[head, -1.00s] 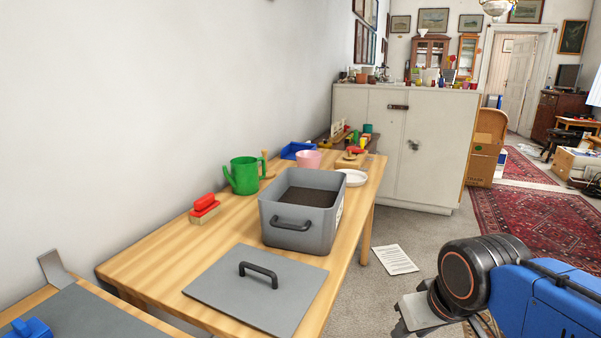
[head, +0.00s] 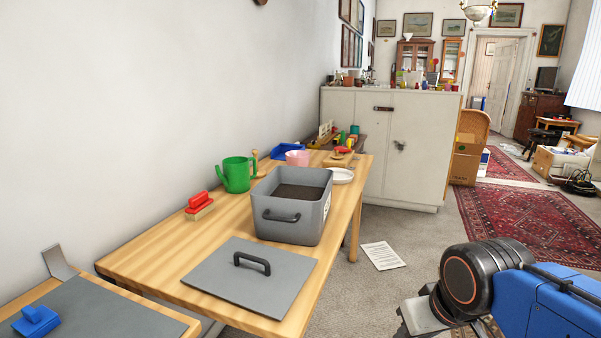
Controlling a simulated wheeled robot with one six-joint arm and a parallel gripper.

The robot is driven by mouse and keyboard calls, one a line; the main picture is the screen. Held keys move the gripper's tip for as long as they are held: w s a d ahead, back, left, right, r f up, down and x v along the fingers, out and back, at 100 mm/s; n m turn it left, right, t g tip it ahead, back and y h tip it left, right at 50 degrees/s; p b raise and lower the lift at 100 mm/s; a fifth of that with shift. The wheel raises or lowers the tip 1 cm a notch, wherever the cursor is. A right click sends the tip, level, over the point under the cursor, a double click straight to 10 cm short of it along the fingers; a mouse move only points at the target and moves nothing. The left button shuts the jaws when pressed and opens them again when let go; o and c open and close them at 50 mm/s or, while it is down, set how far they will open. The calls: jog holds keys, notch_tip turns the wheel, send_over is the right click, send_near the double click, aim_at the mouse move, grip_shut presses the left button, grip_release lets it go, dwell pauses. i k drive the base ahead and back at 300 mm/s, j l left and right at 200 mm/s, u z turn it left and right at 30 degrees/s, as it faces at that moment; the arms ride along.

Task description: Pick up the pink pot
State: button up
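The pink pot (head: 297,158) stands on the wooden table (head: 145,261), toward its far end. It is behind the grey bin (head: 290,226), which hides its lower part. My gripper (head: 412,322) is at the lower right, beyond the table's right edge and far from the pot. Only part of it shows at the bottom of the picture, and its fingertips cannot be made out.
A green watering can (head: 237,176) and a red-topped brush (head: 199,204) stand left of the bin. A grey lid (head: 232,287) lies in front. A white dish (head: 342,175) and a blue tray (head: 287,151) are near the pot. Paper (head: 382,256) lies on the floor.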

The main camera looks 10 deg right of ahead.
aim_at(294, 158)
jog(key=k+u, duration=0.1)
jog(key=u, duration=0.6)
jog(key=k+u, duration=0.15)
jog(key=u, duration=0.2)
jog(key=i+l+u, duration=0.15)
jog(key=l, duration=0.85)
jog(key=l+u, duration=0.15)
jog(key=l, duration=0.8)
